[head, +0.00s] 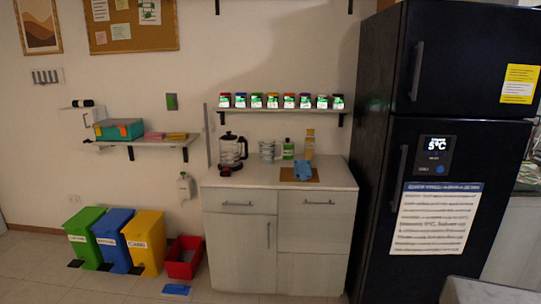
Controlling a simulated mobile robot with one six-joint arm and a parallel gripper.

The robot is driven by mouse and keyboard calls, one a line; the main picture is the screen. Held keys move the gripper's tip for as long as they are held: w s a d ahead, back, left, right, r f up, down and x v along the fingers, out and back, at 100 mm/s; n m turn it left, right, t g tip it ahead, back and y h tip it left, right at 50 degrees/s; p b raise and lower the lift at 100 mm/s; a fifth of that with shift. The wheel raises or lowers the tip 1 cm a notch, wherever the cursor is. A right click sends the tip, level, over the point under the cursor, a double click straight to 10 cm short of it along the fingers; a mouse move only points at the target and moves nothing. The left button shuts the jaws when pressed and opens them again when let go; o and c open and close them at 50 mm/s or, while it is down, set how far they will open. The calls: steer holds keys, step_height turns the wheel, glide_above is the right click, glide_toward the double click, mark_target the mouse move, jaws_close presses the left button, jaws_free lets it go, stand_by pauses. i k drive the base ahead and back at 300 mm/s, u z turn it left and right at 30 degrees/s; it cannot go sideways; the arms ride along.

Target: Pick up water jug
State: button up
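A clear jug with a black lid and dark handle (231,150) stands upright at the left end of the countertop in the head view. It looks like a kettle and is the only jug-like thing I can make out. A dark base with red on it (228,169) is at its foot. Whether the jug holds water is too small to tell. My gripper is not in view, and nothing is touching the jug.
The cabinet countertop (330,180) also holds stacked glasses (267,150), a green bottle (288,149), a tall yellowish container (309,144) and a blue cloth (303,170) on a brown board. A spice shelf (280,110) hangs above. A black fridge (378,150) stands right; coloured bins (150,240) left.

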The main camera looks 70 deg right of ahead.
mark_target(267, 145)
steer(key=z, duration=0.2)
steer(key=i, duration=0.85)
steer(key=z, duration=1.05)
steer(key=i, duration=1)
steer(key=z, duration=0.5)
